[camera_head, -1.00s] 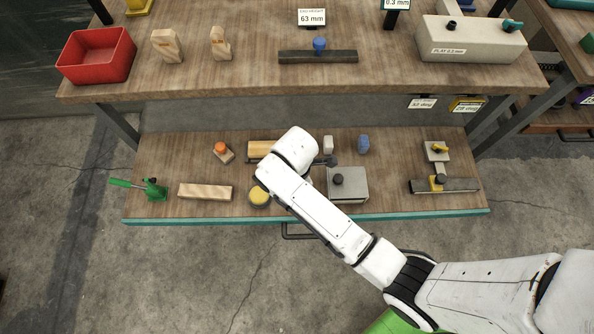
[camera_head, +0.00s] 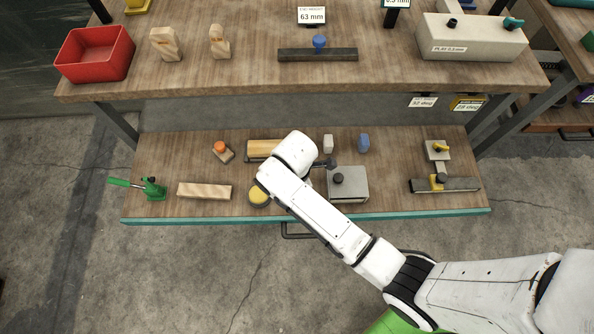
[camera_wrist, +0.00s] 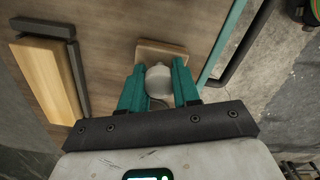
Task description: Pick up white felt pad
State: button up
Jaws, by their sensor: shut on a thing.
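In the wrist view, the two teal fingers of my gripper (camera_wrist: 160,88) are closed on a pale, rounded grey-white piece, which I take to be the white felt pad (camera_wrist: 159,80). A tan square plate (camera_wrist: 160,50) shows just beyond it; I cannot tell whether the two are one piece. The thing is close over the lower shelf, and I cannot tell whether it touches the shelf. In the head view my arm hides the fingertips and the held thing.
The lower shelf (camera_head: 290,212) has a teal front edge. A wooden block in a dark frame (camera_wrist: 48,80) lies left of my gripper in the wrist view. A yellow round pad (camera_head: 259,194) and a grey block with a black knob (camera_head: 350,186) flank my arm. The upper shelf overhangs behind.

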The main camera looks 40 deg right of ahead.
grip_shut()
jog(key=shift+r, duration=0.5)
notch_tip(320, 180, up, 2)
jog(key=shift+r+p, duration=0.15)
jog(key=shift+p, duration=0.35)
jog(key=s+r+p, duration=0.1)
jog(key=s+r, duration=0.4)
jog(key=s, duration=0.2)
jog(key=s+a+r+p, duration=0.1)
jog(key=s+r+p, duration=0.1)
jog(key=s+r, duration=0.2)
jog(key=shift+s+a+r, duration=0.2)
jog(key=shift+s+r, duration=0.15)
jog(key=shift+s, duration=1.15)
